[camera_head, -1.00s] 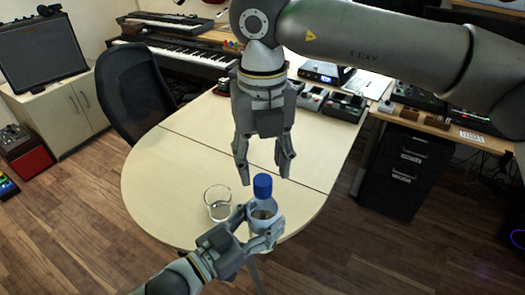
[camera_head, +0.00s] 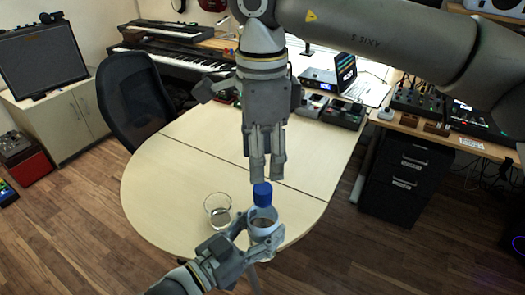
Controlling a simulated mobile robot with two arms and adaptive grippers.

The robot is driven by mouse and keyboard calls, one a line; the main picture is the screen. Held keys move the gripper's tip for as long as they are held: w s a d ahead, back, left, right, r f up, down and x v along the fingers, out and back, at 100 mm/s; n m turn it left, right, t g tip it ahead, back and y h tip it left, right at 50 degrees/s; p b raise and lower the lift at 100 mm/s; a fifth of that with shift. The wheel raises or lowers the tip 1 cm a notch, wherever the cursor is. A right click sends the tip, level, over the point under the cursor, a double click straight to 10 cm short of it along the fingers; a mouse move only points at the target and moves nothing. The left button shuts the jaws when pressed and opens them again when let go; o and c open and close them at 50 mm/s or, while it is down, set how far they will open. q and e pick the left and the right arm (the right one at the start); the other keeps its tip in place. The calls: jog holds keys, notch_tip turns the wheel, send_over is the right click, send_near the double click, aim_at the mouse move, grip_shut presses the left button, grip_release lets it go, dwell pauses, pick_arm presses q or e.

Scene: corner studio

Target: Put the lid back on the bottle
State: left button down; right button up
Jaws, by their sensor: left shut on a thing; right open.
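My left gripper (camera_head: 250,236) is shut on the clear bottle (camera_head: 263,222) and holds it upright at the table's near edge. The blue lid (camera_head: 262,194) sits at the top of the bottle; whether it is seated tightly cannot be told. My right gripper (camera_head: 267,179) points down just above the lid, open and empty. Its fingers look close together from this angle, with the tips near the top of the lid.
A clear glass (camera_head: 218,210) stands on the pale table (camera_head: 170,200) just left of the bottle. A black chair (camera_head: 135,95) is at the table's far left. Pedals (camera_head: 342,113) and a laptop (camera_head: 362,88) stand at the back. The left part of the table is clear.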

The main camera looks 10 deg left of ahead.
aim_at(263, 188)
jog(key=shift+r+n, duration=0.1)
jog(key=shift+n, duration=0.3)
jog(key=shift+f, duration=4.05)
jog(key=shift+c, duration=0.4)
grip_shut()
jog(key=shift+m, duration=0.4)
jog(key=shift+o, duration=0.9)
grip_release()
